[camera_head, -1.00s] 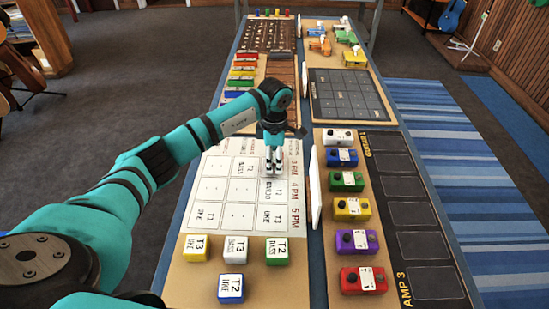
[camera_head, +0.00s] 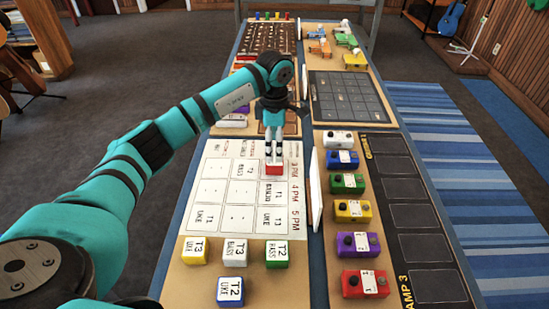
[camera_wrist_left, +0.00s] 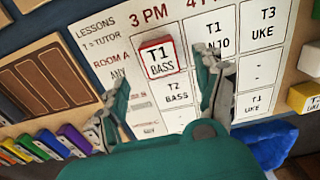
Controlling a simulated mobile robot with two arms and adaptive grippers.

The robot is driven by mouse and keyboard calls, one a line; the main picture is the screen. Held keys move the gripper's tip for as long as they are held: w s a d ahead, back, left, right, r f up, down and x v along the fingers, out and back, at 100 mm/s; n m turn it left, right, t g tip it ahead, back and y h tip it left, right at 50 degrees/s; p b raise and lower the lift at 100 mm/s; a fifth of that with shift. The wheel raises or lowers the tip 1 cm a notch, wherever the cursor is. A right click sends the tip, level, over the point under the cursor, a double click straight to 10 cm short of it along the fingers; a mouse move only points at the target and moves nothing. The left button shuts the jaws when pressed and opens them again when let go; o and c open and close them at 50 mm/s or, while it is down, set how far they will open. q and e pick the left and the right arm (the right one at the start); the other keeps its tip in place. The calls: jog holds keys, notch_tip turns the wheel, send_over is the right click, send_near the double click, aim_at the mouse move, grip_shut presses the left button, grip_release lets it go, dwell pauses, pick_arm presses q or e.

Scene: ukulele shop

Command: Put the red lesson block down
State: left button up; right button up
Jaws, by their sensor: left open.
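The red lesson block (camera_head: 273,169) sits on the white lesson chart (camera_head: 212,190), in the top cell of the 3 PM column. In the left wrist view the red block (camera_wrist_left: 158,57) shows a white top face reading "T1 BASS" and lies flat on the chart. My left gripper (camera_head: 274,152) points down just above and behind the block in the head view. In the left wrist view the left gripper (camera_wrist_left: 165,75) is open, its fingers apart on either side with the block beyond and between them, not gripped. My right gripper is not in view.
Yellow (camera_head: 195,251), white (camera_head: 235,253), green (camera_head: 277,255) and blue (camera_head: 230,290) blocks stand in front of the chart. A thin white upright panel (camera_head: 315,187) divides it from several coloured pedals, including a red one (camera_head: 365,283).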

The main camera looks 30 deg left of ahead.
pick_arm(q)
notch_tip(320, 180, up, 5)
jog(key=shift+r, duration=0.15)
dwell(0.5)
